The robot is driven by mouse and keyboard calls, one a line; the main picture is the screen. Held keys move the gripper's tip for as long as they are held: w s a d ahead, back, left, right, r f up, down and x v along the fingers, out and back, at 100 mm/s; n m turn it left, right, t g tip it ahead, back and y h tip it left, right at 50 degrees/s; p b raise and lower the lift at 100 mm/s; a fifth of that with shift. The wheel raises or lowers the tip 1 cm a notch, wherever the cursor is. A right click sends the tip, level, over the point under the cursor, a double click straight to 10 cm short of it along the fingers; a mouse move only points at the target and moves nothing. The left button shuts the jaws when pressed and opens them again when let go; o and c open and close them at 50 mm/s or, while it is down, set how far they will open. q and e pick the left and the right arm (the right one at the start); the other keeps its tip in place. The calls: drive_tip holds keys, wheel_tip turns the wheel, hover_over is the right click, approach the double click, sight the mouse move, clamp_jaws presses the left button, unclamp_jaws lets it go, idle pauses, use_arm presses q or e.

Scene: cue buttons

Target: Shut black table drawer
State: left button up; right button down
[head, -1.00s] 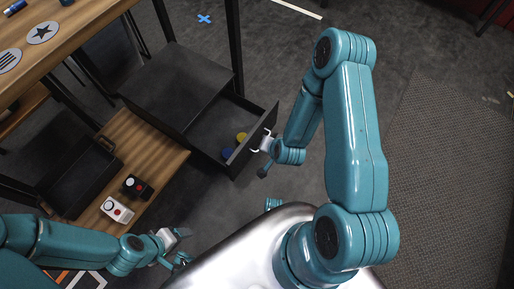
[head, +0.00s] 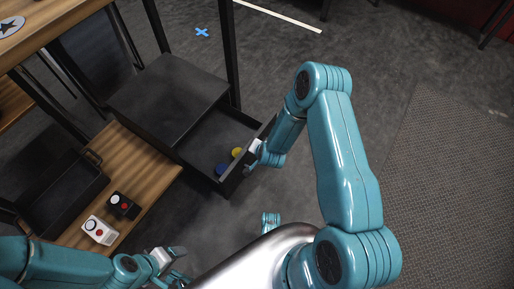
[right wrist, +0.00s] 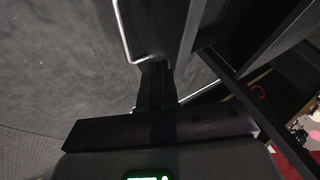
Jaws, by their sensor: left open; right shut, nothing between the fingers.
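The black drawer (head: 205,141) is pulled partly out of the black cabinet (head: 168,92) under the table. A blue disc (head: 222,169) and a yellow disc (head: 236,153) lie inside it. My right gripper (head: 254,149) is shut and empty at the outer side of the drawer front, close to the handle; whether it touches cannot be told. In the right wrist view, the pale bar handle (right wrist: 126,38) shows just left of the shut dark fingers (right wrist: 155,82). My left gripper (head: 180,264) is open and empty at the lower left, below the wooden shelf.
The wooden shelf (head: 150,169) holds a white box with a red button (head: 99,230), a black box with a red button (head: 123,205) and a black open tray (head: 58,182). Table legs (head: 232,60) stand behind the cabinet. Grey floor on the right is clear.

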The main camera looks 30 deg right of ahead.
use_arm(q)
drive_tip(key=shift+a, duration=0.1)
use_arm(e)
drive_tip(key=shift+w+a, duration=0.1)
drive_tip(key=shift+w, duration=0.3)
